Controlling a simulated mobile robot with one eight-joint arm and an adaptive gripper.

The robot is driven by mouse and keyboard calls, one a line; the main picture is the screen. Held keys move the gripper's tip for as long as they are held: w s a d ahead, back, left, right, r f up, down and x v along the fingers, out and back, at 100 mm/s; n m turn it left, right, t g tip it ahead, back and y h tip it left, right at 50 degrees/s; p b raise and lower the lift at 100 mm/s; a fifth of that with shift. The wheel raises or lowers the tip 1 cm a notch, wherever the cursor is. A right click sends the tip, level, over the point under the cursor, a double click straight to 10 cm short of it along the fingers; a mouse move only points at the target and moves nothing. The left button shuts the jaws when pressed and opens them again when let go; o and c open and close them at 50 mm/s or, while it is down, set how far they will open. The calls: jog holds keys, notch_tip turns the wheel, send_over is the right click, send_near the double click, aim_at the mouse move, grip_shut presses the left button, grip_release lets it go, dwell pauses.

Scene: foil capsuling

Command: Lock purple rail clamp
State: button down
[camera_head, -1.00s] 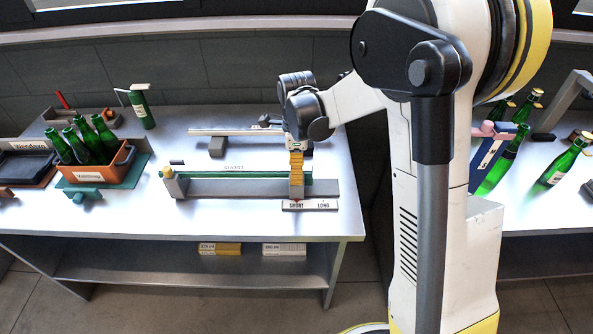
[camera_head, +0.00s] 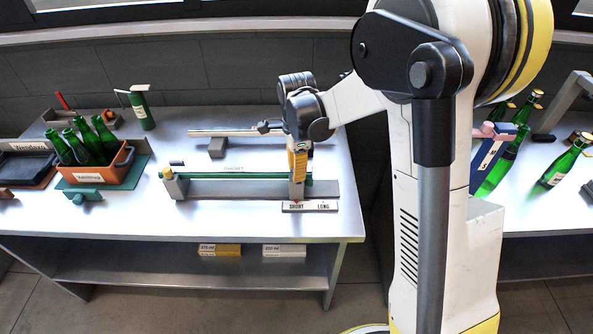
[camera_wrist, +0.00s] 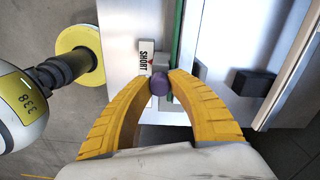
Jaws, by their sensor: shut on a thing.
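The purple knob (camera_wrist: 159,84) of the rail clamp sits between the yellow fingertips of my gripper (camera_wrist: 160,76) in the wrist view. My gripper is shut on it. In the head view my gripper (camera_head: 298,180) points down at the right part of the long grey rail (camera_head: 235,187), and its fingers hide the knob. The scale plate (camera_head: 325,205) with SHORT and LONG lies in front of the rail. A small red mark is at SHORT, below the gripper. The plate's SHORT end (camera_wrist: 145,58) also shows in the wrist view.
An orange crate (camera_head: 90,176) of green bottles stands left on the metal table (camera_head: 220,222). A second raised bar (camera_head: 215,149) lies behind the rail.

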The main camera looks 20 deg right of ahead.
jog(key=n, duration=0.4)
jog(key=shift+n, duration=0.3)
jog(key=n, duration=0.3)
jog(key=shift+n, duration=0.3)
jog(key=n, duration=0.4)
jog(key=shift+n, duration=0.3)
jog(key=n, duration=0.3)
jog(key=shift+n, duration=0.3)
jog(key=n, duration=1.2)
jog(key=shift+n, duration=2.2)
